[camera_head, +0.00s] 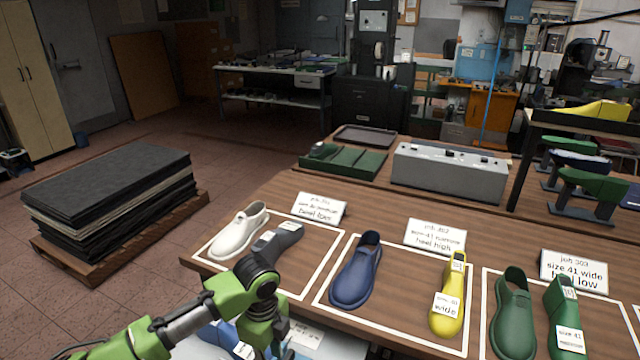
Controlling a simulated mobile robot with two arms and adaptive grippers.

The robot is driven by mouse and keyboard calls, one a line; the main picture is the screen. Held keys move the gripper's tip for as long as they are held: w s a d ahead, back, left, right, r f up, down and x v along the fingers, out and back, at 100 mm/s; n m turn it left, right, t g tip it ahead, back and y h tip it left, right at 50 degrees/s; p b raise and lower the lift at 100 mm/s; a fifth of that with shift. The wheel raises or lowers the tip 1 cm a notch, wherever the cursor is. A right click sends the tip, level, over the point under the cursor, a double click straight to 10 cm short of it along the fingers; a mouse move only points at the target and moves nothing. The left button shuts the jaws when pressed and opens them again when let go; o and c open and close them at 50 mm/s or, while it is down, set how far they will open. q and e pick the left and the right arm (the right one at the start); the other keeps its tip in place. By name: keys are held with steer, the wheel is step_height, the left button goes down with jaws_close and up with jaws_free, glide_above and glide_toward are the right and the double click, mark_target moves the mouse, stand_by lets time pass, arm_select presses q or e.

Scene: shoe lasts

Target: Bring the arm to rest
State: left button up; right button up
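My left arm (190,322) comes in from the lower left. Its wrist bends down to the bottom edge, and its fingers do not show. My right arm and gripper do not show. On the table (420,205), a white shoe (240,228) and a grey last (279,238) lie in the left outlined area, the last partly behind my wrist. The middle area holds a blue shoe (356,272) and a yellow last (447,305) labelled wide. The right area holds a green shoe (513,315) and a green last (563,310).
Job cards (435,236) stand behind the outlined areas. A grey control box (450,172), a green fixture (342,160) and a dark tray (365,136) are farther back. A rack with lasts (592,192) is at right. Blue items (222,338) lie below the table's front edge. A pallet stack (110,190) stands left.

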arm_select(q)
steer(key=s+d+f+n+t+h, duration=0.1)
steer(key=s+d+f+n+h, duration=0.1)
steer(key=s+d+n, duration=0.3)
steer(key=s+d+f+n+t+h, duration=0.1)
steer(key=s+d+f+n, duration=0.15)
steer(key=s, duration=0.55)
steer(key=s+a+r+n+t+y, duration=0.2)
steer(key=s+a+n+y, duration=0.1)
steer(key=s+a+n, duration=0.95)
step_height(320, 180, down, 27)
steer(key=g+b, duration=0.2)
steer(key=b, duration=0.1)
steer(key=s+a+f+g+b, duration=0.1)
steer(key=s+a+f, duration=0.3)
steer(key=s+f, duration=1.3)
step_height(320, 180, down, 4)
steer(key=shift+s+f+b, duration=0.15)
steer(key=shift+s+b, duration=0.1)
steer(key=shift+b, duration=0.55)
